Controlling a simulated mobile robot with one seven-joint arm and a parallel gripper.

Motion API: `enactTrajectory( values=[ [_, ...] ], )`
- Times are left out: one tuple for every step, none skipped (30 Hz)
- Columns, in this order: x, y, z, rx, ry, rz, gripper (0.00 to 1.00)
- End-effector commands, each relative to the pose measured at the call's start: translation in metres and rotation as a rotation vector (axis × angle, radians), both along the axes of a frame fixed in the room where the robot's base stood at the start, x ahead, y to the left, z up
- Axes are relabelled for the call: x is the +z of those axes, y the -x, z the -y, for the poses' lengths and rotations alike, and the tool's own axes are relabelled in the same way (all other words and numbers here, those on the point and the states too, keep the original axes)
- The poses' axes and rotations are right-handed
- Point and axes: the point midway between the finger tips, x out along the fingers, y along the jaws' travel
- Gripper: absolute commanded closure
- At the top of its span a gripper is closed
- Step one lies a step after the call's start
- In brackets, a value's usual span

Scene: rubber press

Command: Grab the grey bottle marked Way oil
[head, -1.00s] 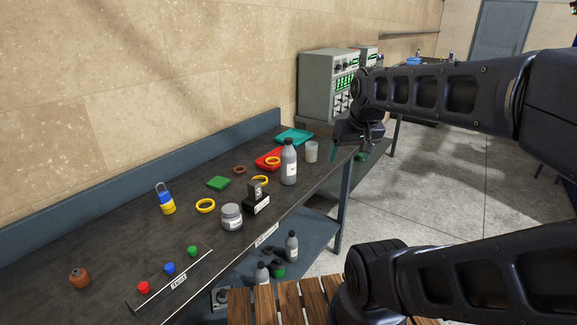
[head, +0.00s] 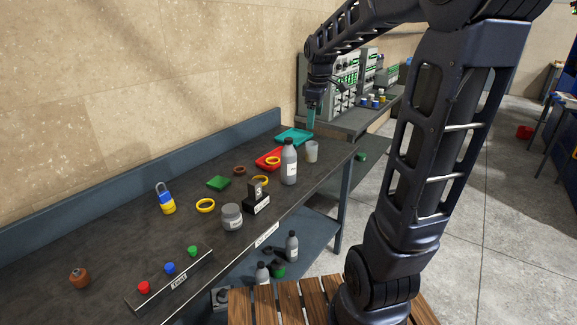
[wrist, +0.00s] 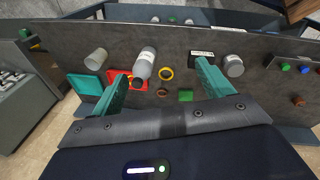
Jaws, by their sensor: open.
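A grey bottle (head: 289,165) with a dark cap and a white label stands upright on the dark workbench (head: 110,240), near its front edge. The label is too small to read. It also shows in the wrist view (wrist: 144,64), just right of the left fingertip. My gripper (head: 311,120) is open and empty, its teal fingers pointing down above the far end of the bench, beyond and higher than the bottle. Both fingers show spread in the wrist view (wrist: 158,67). Two smaller grey bottles, one (head: 292,246) and another (head: 262,274), stand on the lower shelf; their labels are unreadable.
Beside the bottle are a pale cup (head: 311,152), a red tray (head: 265,163) and a yellow ring (head: 260,180). A teal tray (head: 290,136) lies behind. A black number stand (head: 257,203) and grey jar (head: 231,217) are nearer. Grey instruments (head: 345,85) stand beyond.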

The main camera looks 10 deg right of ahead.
Motion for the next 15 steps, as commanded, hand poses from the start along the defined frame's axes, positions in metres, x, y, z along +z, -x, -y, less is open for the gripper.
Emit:
enactTrajectory(
  values=[
    [-0.005,-0.015,-0.004,0.053,0.009,-0.016,0.21],
    [-0.006,-0.023,-0.006,0.088,0.014,-0.023,0.21],
    [-0.009,-0.034,-0.008,0.134,0.022,-0.034,0.21],
    [-0.012,-0.043,-0.010,0.170,0.027,-0.041,0.21],
    [-0.014,-0.051,-0.013,0.205,0.031,-0.048,0.21],
    [-0.018,-0.062,-0.015,0.252,0.037,-0.059,0.21],
    [-0.021,-0.070,-0.017,0.288,0.042,-0.066,0.21],
    [-0.024,-0.078,-0.020,0.323,0.046,-0.072,0.21],
    [-0.029,-0.089,-0.022,0.370,0.050,-0.083,0.21],
    [-0.033,-0.097,-0.025,0.405,0.053,-0.091,0.21],
    [-0.037,-0.104,-0.027,0.440,0.057,-0.098,0.21],
    [-0.042,-0.115,-0.030,0.488,0.060,-0.108,0.21],
    [-0.046,-0.123,-0.032,0.523,0.062,-0.115,0.21],
    [-0.051,-0.130,-0.034,0.557,0.064,-0.122,0.21],
    [-0.056,-0.140,-0.038,0.601,0.067,-0.129,0.21]
  ],
)
